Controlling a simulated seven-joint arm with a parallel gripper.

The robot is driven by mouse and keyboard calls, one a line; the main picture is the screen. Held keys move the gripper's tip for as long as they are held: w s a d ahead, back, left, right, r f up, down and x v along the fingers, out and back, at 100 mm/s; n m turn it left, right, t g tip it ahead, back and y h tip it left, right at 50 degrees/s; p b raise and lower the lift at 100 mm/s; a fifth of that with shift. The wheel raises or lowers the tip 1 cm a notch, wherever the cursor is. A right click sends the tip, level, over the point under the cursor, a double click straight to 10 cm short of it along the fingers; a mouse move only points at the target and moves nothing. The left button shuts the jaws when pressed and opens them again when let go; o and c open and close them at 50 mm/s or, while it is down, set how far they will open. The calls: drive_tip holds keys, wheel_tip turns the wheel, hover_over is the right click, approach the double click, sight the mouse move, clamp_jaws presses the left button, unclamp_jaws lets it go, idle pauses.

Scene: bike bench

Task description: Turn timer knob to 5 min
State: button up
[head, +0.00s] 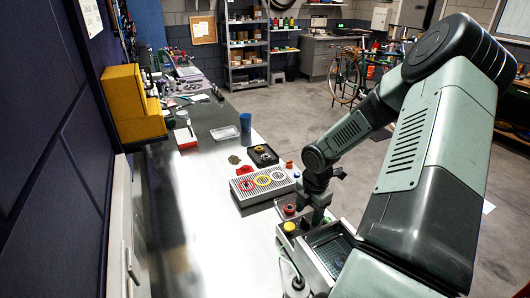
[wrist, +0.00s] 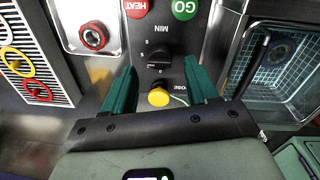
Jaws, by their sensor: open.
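In the wrist view the timer knob (wrist: 158,53) is a small black knob on a dark panel marked MIN, seen upside down. Its dial marks are too small to read surely. My gripper (wrist: 160,68) is open, with one teal finger on each side of the knob's lower area and clear gaps between. A yellow button (wrist: 158,97) sits between the fingers, nearer the palm. A red HEAT button (wrist: 138,7) and a green GO button (wrist: 184,8) lie beyond the knob. In the head view my gripper (head: 312,207) points down over the panel, hiding the knob.
A wire-mesh basket (wrist: 282,72) in a metal tank stands right of the panel. A red-ringed black knob (wrist: 93,37) on a silver plate is to the left. A vented box with coloured rings (head: 262,183) stands farther back. The metal bench (head: 215,240) is clear at left.

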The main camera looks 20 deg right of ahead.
sight(309, 222)
wheel_tip(309, 222, up, 8)
drive_tip(key=s+a+r+m+t+h, duration=0.1)
drive_tip(key=a+r+m+h, duration=0.2)
drive_tip(key=a+r+m, duration=0.6)
drive_tip(key=shift+a+r, duration=2.7)
drive_tip(key=shift+r, duration=1.25)
drive_tip(key=shift+s, duration=0.1)
drive_tip(key=s+a+r+m+t, duration=0.3)
drive_tip(key=s+a+r+m, duration=0.2)
drive_tip(key=s+a+r, duration=0.5)
drive_tip(key=s+m+y, duration=0.2)
drive_tip(key=s+m, duration=0.4)
drive_tip(key=shift+a+r+t+y, duration=0.2)
drive_tip(key=shift+a+t+y, duration=0.1)
drive_tip(key=shift+t+y, duration=0.1)
